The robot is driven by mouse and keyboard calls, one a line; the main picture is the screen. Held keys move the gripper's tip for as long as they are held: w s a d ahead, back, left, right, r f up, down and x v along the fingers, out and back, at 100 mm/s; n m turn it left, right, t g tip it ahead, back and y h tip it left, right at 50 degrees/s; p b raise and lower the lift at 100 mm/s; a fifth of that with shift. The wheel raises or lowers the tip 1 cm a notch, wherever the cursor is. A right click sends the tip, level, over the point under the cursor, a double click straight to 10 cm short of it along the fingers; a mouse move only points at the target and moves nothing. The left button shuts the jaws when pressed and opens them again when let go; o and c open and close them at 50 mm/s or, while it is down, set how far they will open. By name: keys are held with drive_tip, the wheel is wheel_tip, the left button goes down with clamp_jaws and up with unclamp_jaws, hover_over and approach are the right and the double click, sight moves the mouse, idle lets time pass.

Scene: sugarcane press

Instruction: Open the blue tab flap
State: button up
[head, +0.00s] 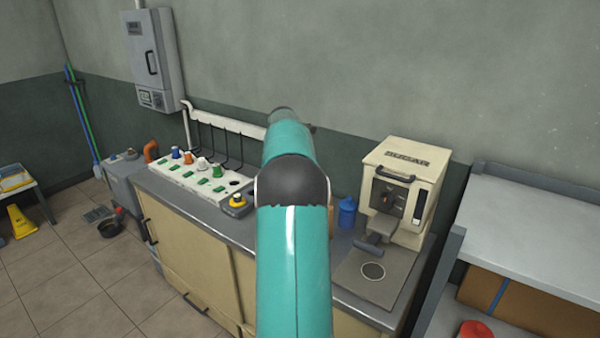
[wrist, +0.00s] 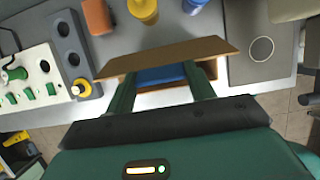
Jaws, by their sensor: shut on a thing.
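In the wrist view, a brown panel (wrist: 215,47) lies across the ends of my gripper's green fingers. A blue piece (wrist: 160,75), which looks like the blue tab flap, sits under the panel between the fingers. My gripper (wrist: 162,84) is shut on this blue piece, with the fingers apart at its two sides. The panel hides the fingertips, so the exact contact does not show. In the head view, my teal arm hides my gripper and most of what it holds.
The grey counter (head: 345,252) carries a switch panel (head: 185,181), a yellow button on a grey box (head: 237,201), a blue bottle (head: 347,211) and a cream press machine (head: 405,165). A grey shelf (head: 540,222) with a brown box (head: 530,306) stands right.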

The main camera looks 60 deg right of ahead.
idle(0.3)
drive_tip(key=o, duration=1.4)
drive_tip(key=shift+r, duration=0.1)
drive_tip(key=v, duration=1.3)
drive_tip(key=shift+r, duration=0.35)
